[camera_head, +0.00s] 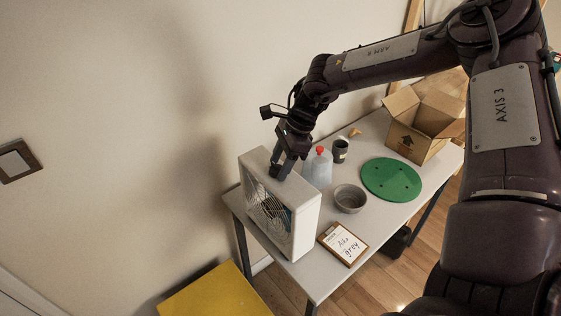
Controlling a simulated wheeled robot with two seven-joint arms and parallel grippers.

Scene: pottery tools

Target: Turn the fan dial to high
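A white box-shaped fan (305,213) stands on the near left end of the grey table, with its round grille (265,205) facing left. My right gripper (280,171) reaches down from above to the fan's top face, near its back part. The fingertips are dark and small there and seem to touch or nearly touch the top. The dial cannot be made out apart from the dark fingers, so its setting is hidden. Whether the fingers are closed on it cannot be told. My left gripper is not in view.
Beside the fan on the table (325,284) are a clear bottle with a red cap (318,168), a grey bowl (350,198), a dark cup (340,150), a green disc (391,180), a clipboard (343,244) and an open cardboard box (415,140). A yellow surface (215,295) lies lower left.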

